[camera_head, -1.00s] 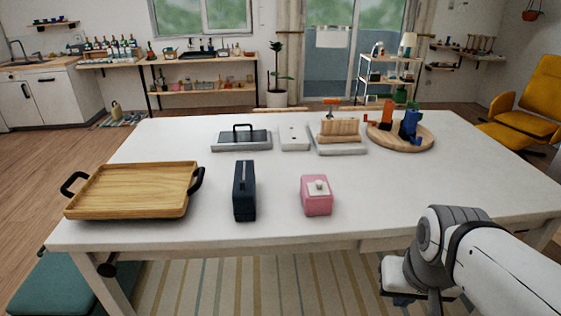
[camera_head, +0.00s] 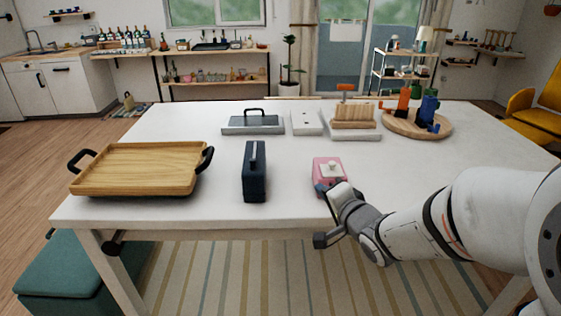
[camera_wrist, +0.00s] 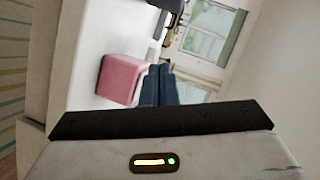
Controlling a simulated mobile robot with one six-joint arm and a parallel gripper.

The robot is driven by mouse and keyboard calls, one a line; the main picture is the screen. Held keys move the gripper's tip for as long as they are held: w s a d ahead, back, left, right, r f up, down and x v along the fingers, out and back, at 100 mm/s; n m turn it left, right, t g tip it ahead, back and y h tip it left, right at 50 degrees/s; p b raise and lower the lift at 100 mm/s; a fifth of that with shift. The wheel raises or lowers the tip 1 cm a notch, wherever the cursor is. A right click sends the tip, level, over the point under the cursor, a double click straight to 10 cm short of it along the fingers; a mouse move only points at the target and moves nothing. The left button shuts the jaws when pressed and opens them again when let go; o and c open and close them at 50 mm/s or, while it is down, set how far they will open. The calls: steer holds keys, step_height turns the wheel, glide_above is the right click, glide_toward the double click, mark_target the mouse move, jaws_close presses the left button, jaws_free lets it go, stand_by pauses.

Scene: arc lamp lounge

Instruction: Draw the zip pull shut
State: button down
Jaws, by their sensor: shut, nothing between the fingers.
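A dark navy case (camera_head: 255,175) stands upright near the front middle of the white table, with a paler strip along its top. That strip may be the zip; I cannot make out a separate zip pull. In the wrist view my gripper (camera_wrist: 158,70) shows two blue fingers shut together and empty. In the head view my wrist is at the table's front edge, right of the navy case and apart from it; the fingers are not clear there.
A pink box (camera_head: 324,178) with a white top is close by my wrist, and it also shows in the wrist view (camera_wrist: 121,78). A wooden tray (camera_head: 140,172) lies left. A round board (camera_head: 442,131) and other items line the back. Table between rows is clear.

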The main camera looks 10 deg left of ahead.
mark_target(255, 162)
steer(key=s+a+g+y, duration=0.1)
steer(key=s+a+y, duration=0.1)
steer(key=a+y, duration=0.3)
steer(key=shift+s+a+m+b, duration=0.15)
steer(key=shift+a+m+b, duration=0.25)
steer(key=shift+a, duration=0.05)
steer(key=x, duration=1.4)
steer(key=shift+p, duration=0.35)
